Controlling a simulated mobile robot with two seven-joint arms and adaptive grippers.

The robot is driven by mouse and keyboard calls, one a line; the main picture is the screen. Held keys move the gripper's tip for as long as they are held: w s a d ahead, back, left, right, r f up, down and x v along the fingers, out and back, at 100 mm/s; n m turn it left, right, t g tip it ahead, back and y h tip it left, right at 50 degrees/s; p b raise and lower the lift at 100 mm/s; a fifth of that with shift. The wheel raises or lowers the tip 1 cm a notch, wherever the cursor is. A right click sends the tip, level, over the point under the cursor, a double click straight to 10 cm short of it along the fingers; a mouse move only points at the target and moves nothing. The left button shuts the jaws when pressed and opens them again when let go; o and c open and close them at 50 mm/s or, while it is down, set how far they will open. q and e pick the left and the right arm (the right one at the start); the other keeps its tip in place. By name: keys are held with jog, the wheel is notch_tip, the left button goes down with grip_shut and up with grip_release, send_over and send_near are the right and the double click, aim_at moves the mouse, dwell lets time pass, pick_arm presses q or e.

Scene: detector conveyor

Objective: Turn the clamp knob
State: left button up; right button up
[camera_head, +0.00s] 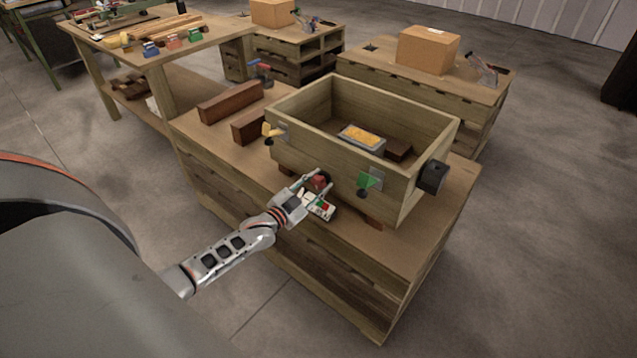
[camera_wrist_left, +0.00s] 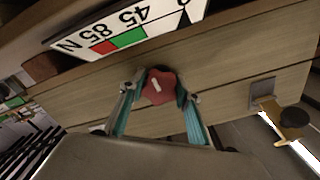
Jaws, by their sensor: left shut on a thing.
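The clamp knob is a red, lobed knob (camera_wrist_left: 159,87) with a white mark, on the front wall of a wooden box. It also shows small in the head view (camera_head: 320,180). My left gripper (camera_wrist_left: 158,92) has its two fingers on either side of the knob and is shut on it. In the head view my left gripper (camera_head: 314,186) reaches the box front from the left. A white dial plate (camera_wrist_left: 128,32) with red and green fields, the numbers 45 and 85 and a black pointer lies beside the knob. My right gripper is not in view.
The open wooden box (camera_head: 285,146) stands on a workbench (camera_head: 400,243) and holds a yellow-topped block (camera_head: 362,138). A yellow clamp handle (camera_head: 272,131), a green tag (camera_head: 369,180) and a black block (camera_head: 433,177) are on its walls. Brown blocks (camera_head: 229,102) lie behind left.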

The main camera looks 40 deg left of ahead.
pick_arm(q)
jog(key=o, duration=1.1)
jog(key=shift+s, duration=0.1)
jog(key=s, duration=0.7)
jog(key=s+a, duration=0.1)
jog(key=s, duration=0.3)
jog(key=shift+s, duration=0.35)
